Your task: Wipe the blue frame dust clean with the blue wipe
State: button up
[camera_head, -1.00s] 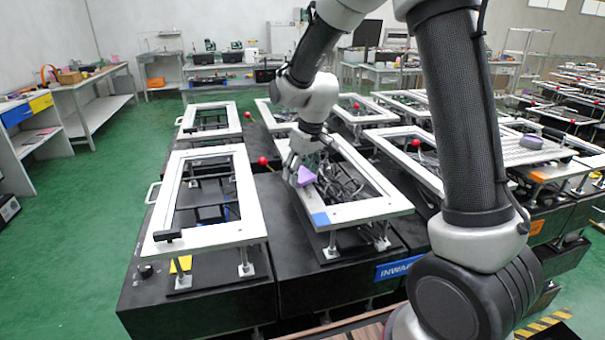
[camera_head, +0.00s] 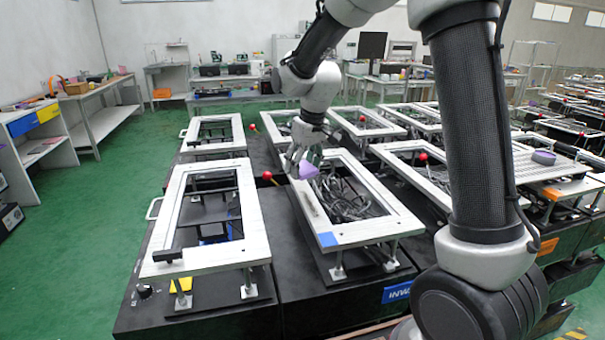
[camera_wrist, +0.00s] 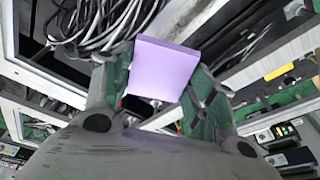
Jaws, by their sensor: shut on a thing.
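My gripper (camera_head: 303,167) is shut on a flat purple block (camera_head: 309,171), over the far left part of a white rectangular frame (camera_head: 375,233). The block looks purple, not blue; in the wrist view it (camera_wrist: 163,66) stands out between the two fingers of my gripper (camera_wrist: 160,88). A blue patch (camera_head: 328,239) lies on the near left corner of that frame, apart from the block and nearer to the camera. I cannot tell whether the block touches the frame. The patch is not clear in the wrist view.
Grey cables (camera_head: 345,200) fill the frame's opening. Another white frame (camera_head: 253,215) stands to the left, with a black piece (camera_head: 168,255) on its near corner. Red knobs (camera_head: 267,176) stick up between the fixtures. Green floor is open at the left.

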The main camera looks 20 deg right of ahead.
jog(key=shift+w+v, duration=0.1)
jog(key=shift+v, duration=0.55)
jog(key=shift+w+v, duration=0.15)
jog(key=shift+v, duration=0.45)
jog(key=shift+a+r, duration=0.1)
jog(key=shift+a, duration=0.05)
jog(key=shift+w+f+g+h, duration=0.15)
jog(key=shift+f+g+h, duration=0.15)
jog(key=shift+f+g, duration=0.85)
jog(key=shift+f+t, duration=0.15)
jog(key=shift+t, duration=0.1)
jog(key=shift+g+h, duration=0.3)
jog(key=shift+g, duration=0.5)
jog(key=shift+r, duration=0.25)
